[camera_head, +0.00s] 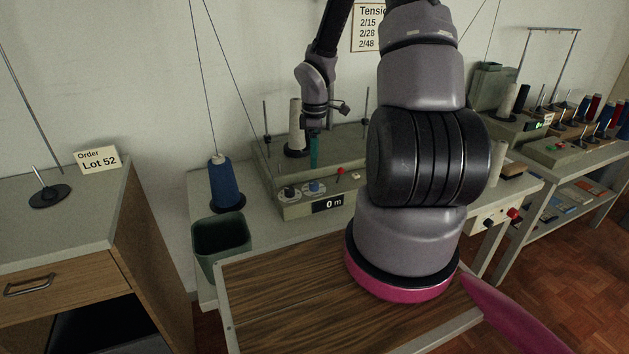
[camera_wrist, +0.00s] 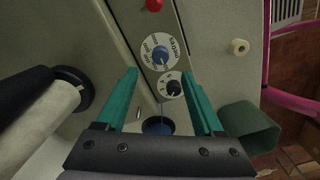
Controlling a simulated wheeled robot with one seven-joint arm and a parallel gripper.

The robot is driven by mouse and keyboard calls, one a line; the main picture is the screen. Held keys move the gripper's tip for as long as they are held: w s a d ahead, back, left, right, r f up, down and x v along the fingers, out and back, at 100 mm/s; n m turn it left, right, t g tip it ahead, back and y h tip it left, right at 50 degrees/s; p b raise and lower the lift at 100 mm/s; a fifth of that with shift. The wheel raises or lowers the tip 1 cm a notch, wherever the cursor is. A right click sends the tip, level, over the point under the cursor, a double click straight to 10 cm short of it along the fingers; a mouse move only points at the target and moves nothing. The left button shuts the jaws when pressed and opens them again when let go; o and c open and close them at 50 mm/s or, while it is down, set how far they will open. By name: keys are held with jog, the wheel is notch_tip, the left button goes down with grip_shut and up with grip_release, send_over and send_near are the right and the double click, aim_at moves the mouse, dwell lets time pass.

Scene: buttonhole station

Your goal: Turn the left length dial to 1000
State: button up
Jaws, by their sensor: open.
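The winding machine's front panel (camera_head: 322,203) has two dials at its left end. One dial has a blue knob (camera_head: 314,188) and a white numbered face; it also shows in the wrist view (camera_wrist: 161,52). Left of it in the head view is a smaller dial with a black knob (camera_head: 290,193), nearer in the wrist view (camera_wrist: 173,87). The printing is too small to read surely. A display (camera_head: 327,204) reads 0 m. My gripper (camera_head: 314,150) is open above the panel, teal fingers pointing down. In the wrist view its fingertips (camera_wrist: 159,73) straddle the dials, apparently without touching.
A red knob (camera_head: 340,171) stands right of the dials. A cream cone (camera_head: 295,125) stands behind, and a blue cone (camera_head: 227,183) and green bin (camera_head: 221,246) are left. A wooden board (camera_head: 290,300) lies in front. Another machine (camera_head: 490,215) is right.

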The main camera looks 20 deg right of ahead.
aim_at(315, 183)
notch_tip(315, 183, down, 9)
jog(key=shift+s+f, duration=0.1)
dwell(0.3)
grip_shut()
